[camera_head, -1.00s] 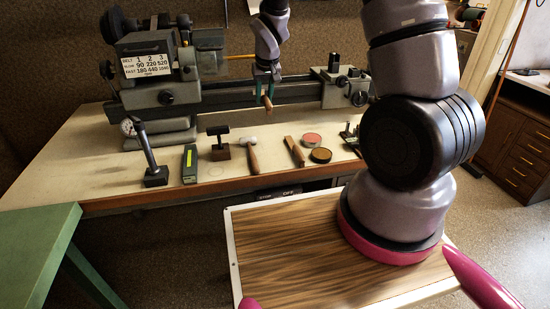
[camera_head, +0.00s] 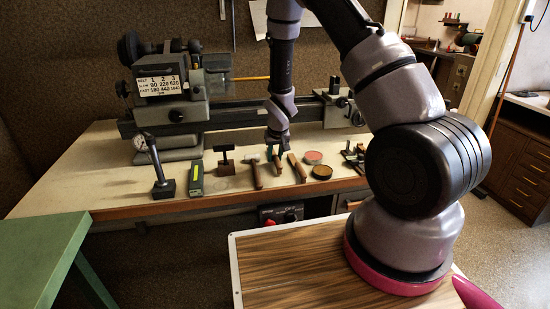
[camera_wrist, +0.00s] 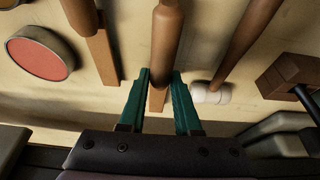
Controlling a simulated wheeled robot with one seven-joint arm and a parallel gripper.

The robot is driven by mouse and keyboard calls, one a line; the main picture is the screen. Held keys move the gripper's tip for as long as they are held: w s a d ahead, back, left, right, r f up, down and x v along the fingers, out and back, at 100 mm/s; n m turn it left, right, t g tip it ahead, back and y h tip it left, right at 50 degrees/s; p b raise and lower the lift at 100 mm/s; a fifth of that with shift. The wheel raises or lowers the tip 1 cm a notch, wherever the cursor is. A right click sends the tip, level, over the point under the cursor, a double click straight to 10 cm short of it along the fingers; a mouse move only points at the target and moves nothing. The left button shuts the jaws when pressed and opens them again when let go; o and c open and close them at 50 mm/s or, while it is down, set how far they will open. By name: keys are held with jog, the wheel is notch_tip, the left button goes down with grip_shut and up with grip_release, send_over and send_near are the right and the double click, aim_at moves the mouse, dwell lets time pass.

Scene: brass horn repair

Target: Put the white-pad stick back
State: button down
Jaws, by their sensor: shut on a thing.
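My gripper (camera_head: 276,153) is low over the bench, between a white-headed mallet and another wooden stick. In the wrist view its green fingers (camera_wrist: 159,98) are shut on a wooden stick (camera_wrist: 167,45) with a rounded handle and a flat end. The held stick also shows in the head view (camera_head: 279,168). Its pad is hidden, so I cannot see its colour. I cannot tell whether it touches the bench. The other stick (camera_head: 297,168), flat and similar, lies to the right; in the wrist view it is on the left (camera_wrist: 103,50).
The mallet (camera_head: 256,175) lies close left. A red tin (camera_head: 313,156) and a brown tin (camera_head: 322,172) sit right. The lathe (camera_head: 180,95) runs behind.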

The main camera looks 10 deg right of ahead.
jog(key=shift+f, duration=0.25)
jog(key=shift+f, duration=0.1)
jog(key=c, duration=0.6)
grip_release()
